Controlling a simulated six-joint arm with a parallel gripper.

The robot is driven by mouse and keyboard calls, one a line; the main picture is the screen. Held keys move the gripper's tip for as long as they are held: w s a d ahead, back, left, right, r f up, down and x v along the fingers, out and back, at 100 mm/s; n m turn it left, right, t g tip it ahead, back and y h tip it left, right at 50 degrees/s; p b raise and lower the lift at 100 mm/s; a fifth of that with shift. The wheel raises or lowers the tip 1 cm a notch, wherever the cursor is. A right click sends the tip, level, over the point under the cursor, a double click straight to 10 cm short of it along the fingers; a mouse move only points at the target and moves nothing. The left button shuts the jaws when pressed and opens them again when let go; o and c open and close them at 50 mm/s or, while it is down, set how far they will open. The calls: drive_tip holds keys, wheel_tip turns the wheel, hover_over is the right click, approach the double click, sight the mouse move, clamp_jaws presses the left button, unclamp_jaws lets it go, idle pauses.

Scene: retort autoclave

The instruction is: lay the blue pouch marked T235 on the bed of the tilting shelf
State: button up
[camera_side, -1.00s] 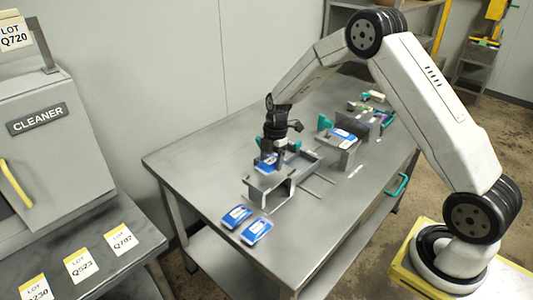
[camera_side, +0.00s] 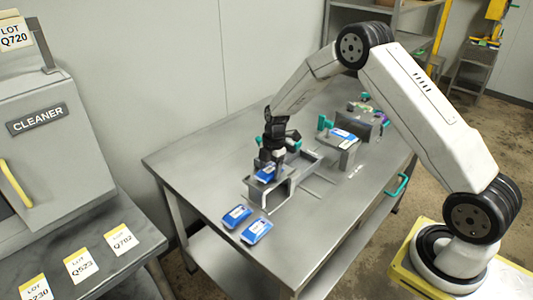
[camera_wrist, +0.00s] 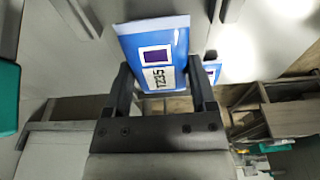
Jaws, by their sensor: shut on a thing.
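The blue pouch marked T235 (camera_wrist: 155,58) is held between the two fingers of my gripper (camera_wrist: 160,85) in the wrist view, its printed face showing. In the side view my gripper (camera_side: 268,162) points down and the pouch (camera_side: 266,173) is at its tip, over the near end of a grey metal fixture (camera_side: 288,187) that looks like the tilting shelf. I cannot tell whether the pouch touches the fixture's bed. The bed is partly hidden by the pouch and gripper.
Two blue pouches (camera_side: 237,216) (camera_side: 256,231) lie on the steel table (camera_side: 180,160) in front of the fixture. Another blue pouch (camera_side: 343,134) lies on a grey block with teal parts behind it to the right. The table's left part is clear.

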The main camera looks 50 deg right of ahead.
sight(274, 166)
drive_tip(key=shift+f, duration=0.1)
drive_tip(key=o, duration=1.2)
drive_tip(key=shift+c, duration=0.2)
wheel_tip(274, 166, up, 12)
drive_tip(key=d, duration=0.1)
drive_tip(key=shift+d, duration=0.4)
drive_tip(key=shift+a, duration=0.1)
